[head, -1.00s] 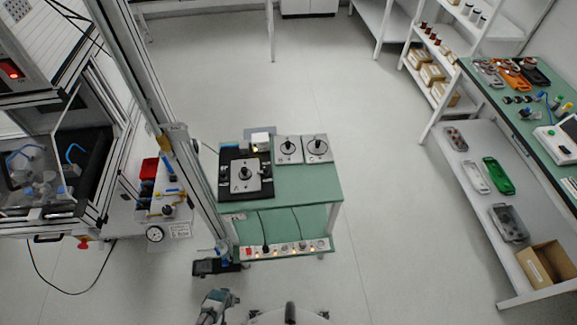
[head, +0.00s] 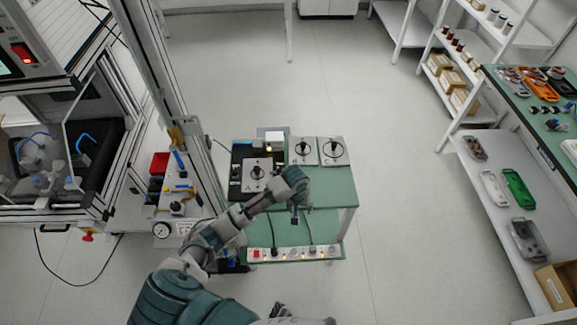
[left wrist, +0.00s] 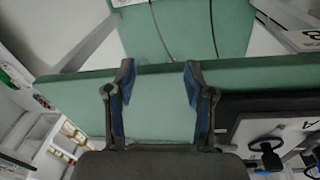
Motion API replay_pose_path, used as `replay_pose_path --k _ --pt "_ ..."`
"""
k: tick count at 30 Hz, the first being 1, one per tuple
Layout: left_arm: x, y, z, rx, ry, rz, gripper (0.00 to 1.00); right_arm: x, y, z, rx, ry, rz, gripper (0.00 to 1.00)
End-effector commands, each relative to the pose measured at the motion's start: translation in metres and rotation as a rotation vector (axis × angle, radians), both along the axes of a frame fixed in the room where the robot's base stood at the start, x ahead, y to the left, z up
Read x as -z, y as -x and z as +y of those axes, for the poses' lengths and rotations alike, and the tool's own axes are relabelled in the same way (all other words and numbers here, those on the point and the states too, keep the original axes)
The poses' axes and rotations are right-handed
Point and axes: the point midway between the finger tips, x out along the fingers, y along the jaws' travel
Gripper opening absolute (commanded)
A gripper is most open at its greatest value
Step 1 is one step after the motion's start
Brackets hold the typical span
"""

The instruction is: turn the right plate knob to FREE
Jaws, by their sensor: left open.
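The right plate (head: 341,158), lettered C, lies flat at the back right of the green table and carries a dark knob (head: 334,147). The head view is too small to read the knob's setting. To its left are a second plate (head: 296,159) with a knob, and plate A (head: 249,184) with its own knob. My left gripper (head: 295,218) hangs over the table's front part, in front of the plates, open and empty. In the left wrist view its two fingers (left wrist: 160,85) stand apart over bare green tabletop. My right gripper is not seen.
Plate A sits on a black base (head: 238,153) at the table's left. A power strip (head: 295,254) with plugged cables runs along the lower front shelf. A metal frame post (head: 197,165) stands close to the table's left side. The table's right front (head: 335,188) is clear.

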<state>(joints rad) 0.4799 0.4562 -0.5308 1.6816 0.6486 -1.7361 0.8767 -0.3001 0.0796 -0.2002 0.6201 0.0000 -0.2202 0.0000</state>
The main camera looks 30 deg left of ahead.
Motion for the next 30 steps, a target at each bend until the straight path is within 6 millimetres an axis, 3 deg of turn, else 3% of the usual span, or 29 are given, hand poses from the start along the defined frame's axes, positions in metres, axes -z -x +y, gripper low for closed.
replay_pose_path --k 8,11,15,19,21,24,30 --pt "-0.058 -0.049 0.044 -0.224 -0.043 0.043 0.54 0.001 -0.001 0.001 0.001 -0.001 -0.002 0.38" --pt "-0.094 -0.070 0.071 -0.363 -0.057 0.061 0.54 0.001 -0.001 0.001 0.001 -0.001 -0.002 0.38" --pt "-0.156 -0.092 0.115 -0.599 -0.058 0.086 0.54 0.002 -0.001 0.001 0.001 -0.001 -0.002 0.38" --pt "-0.196 -0.100 0.141 -0.752 -0.044 0.105 0.54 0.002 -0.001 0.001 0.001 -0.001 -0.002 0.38" --pt "-0.207 -0.101 0.148 -0.794 -0.039 0.112 0.54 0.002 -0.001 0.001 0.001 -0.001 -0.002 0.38" --pt "-0.206 -0.101 0.152 -0.818 -0.037 0.116 0.54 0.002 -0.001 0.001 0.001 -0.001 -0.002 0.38" --pt "-0.173 -0.101 0.151 -0.816 -0.038 0.118 0.54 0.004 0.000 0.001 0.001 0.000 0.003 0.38"
